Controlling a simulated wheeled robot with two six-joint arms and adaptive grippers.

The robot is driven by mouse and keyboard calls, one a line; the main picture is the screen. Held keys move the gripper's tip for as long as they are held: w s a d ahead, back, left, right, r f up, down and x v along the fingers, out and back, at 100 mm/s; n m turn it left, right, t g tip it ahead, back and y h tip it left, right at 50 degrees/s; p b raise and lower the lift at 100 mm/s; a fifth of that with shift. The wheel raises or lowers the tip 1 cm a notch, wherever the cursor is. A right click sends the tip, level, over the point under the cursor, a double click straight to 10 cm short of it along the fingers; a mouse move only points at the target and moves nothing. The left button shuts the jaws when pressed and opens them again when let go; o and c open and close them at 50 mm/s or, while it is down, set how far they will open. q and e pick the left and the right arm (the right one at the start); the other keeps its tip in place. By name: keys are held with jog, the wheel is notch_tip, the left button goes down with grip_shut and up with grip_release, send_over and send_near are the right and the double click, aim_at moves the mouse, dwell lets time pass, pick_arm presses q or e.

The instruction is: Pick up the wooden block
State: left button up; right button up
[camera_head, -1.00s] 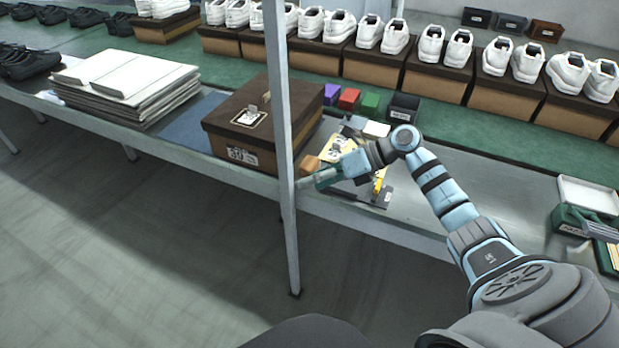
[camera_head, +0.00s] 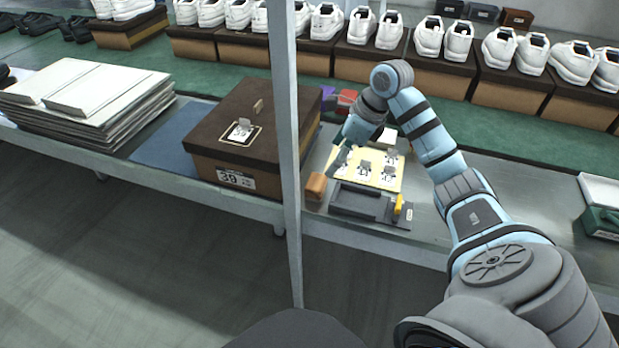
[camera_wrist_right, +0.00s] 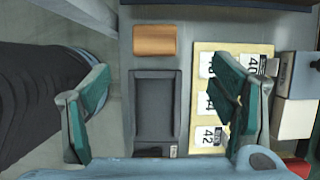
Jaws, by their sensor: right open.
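The wooden block (camera_head: 316,187) is orange-brown and lies on the table near its front edge, just right of the grey post and left of a dark grey tray. It also shows in the right wrist view (camera_wrist_right: 154,40), whole and uncovered, at the top. My right gripper (camera_head: 345,155) is above the table, behind and right of the block in the head view. In the right wrist view its two green fingers (camera_wrist_right: 163,70) are wide apart and empty, with the block beyond the tips and between them sideways. My left gripper is not in view.
A dark tray (camera_head: 358,202) and a yellow sheet of number cards (camera_head: 385,180) lie right of the block. A brown shoe box (camera_head: 235,155) stands left. The grey post (camera_head: 287,150) rises close to the block. Small coloured boxes sit behind.

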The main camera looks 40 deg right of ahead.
aim_at(317, 182)
jog(key=x, duration=0.3)
jog(key=b+x, duration=0.1)
jog(key=x, duration=0.1)
jog(key=shift+s+a+f, duration=0.2)
jog(key=shift+a+f, duration=0.05)
jog(key=shift+f, duration=0.1)
jog(key=x, duration=0.4)
jog(key=b+x, duration=0.1)
jog(key=shift+w+a+f, duration=0.2)
jog(key=shift+w+a, duration=0.15)
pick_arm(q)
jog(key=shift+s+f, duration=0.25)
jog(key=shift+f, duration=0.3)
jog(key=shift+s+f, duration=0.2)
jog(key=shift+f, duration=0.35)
pick_arm(e)
jog(key=shift+c, duration=0.4)
jog(key=c, duration=1.2)
jog(key=shift+r, duration=0.15)
